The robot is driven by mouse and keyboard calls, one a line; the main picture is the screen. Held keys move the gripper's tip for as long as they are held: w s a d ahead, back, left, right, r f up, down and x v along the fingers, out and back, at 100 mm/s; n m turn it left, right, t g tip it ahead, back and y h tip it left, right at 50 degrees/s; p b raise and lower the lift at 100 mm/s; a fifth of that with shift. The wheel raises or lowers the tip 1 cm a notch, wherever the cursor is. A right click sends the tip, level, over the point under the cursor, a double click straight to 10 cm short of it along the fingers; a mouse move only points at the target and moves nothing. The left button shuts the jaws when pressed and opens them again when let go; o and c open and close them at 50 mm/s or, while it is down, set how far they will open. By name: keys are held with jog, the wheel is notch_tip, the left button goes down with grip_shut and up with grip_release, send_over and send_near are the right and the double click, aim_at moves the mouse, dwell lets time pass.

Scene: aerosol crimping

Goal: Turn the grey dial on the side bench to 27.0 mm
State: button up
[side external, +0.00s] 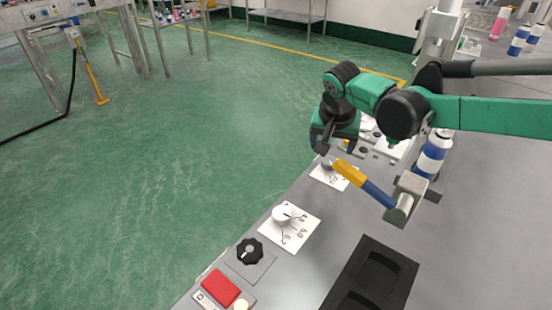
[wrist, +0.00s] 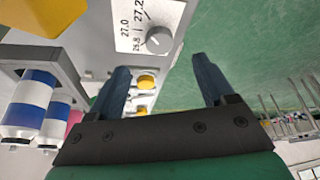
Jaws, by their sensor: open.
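The grey dial (wrist: 158,40) is a small round knob on a white scale plate (wrist: 110,30) marked 26.8, 27.0 and 27.2 in the wrist view. Its pointer is too small to read there. In the side view its plate (side external: 345,181) lies on the bench below my gripper, and the knob is partly hidden by the arm. My gripper (side external: 331,150) is above the plate with its fingers spread. In the wrist view my gripper (wrist: 161,65) is open and empty, its two blue fingers apart. The dial shows between and beyond the fingertips, apparently untouched.
On the bench (side external: 480,220) are a white dial (side external: 283,214), a black knob (side external: 250,251) and a red button (side external: 221,289). A lever with a yellow sleeve (side external: 348,172) reaches beside the grey dial's plate. A blue-and-white can (side external: 433,155) stands behind it. A black tray (side external: 372,275) lies in front.

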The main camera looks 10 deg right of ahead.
aim_at(330, 160)
jog(key=shift+w+d+f+m+g+y, duration=0.15)
jog(key=shift+d+m+g+y, duration=0.15)
jog(key=shift+m, duration=0.5)
jog(key=d+m+y, duration=0.1)
jog(key=m, duration=0.2)
jog(key=m+g+y, duration=0.1)
jog(key=m, duration=0.2)
jog(key=w+d+m+g+y, duration=0.1)
jog(key=m, duration=0.2)
jog(key=shift+d+f, duration=0.25)
jog(key=shift+d, duration=0.05)
jog(key=m, duration=0.1)
jog(key=m+y, duration=0.2)
jog(key=m, duration=0.1)
jog(key=shift+w+d+r+g, duration=0.25)
jog(key=shift+d+r+g, duration=0.05)
jog(key=shift+d+g, duration=0.1)
jog(key=shift+a+f+m+y, duration=0.1)
jog(key=shift+f+m+y, duration=0.05)
jog(key=shift+m+y, duration=0.25)
jog(key=shift+x, duration=2.55)
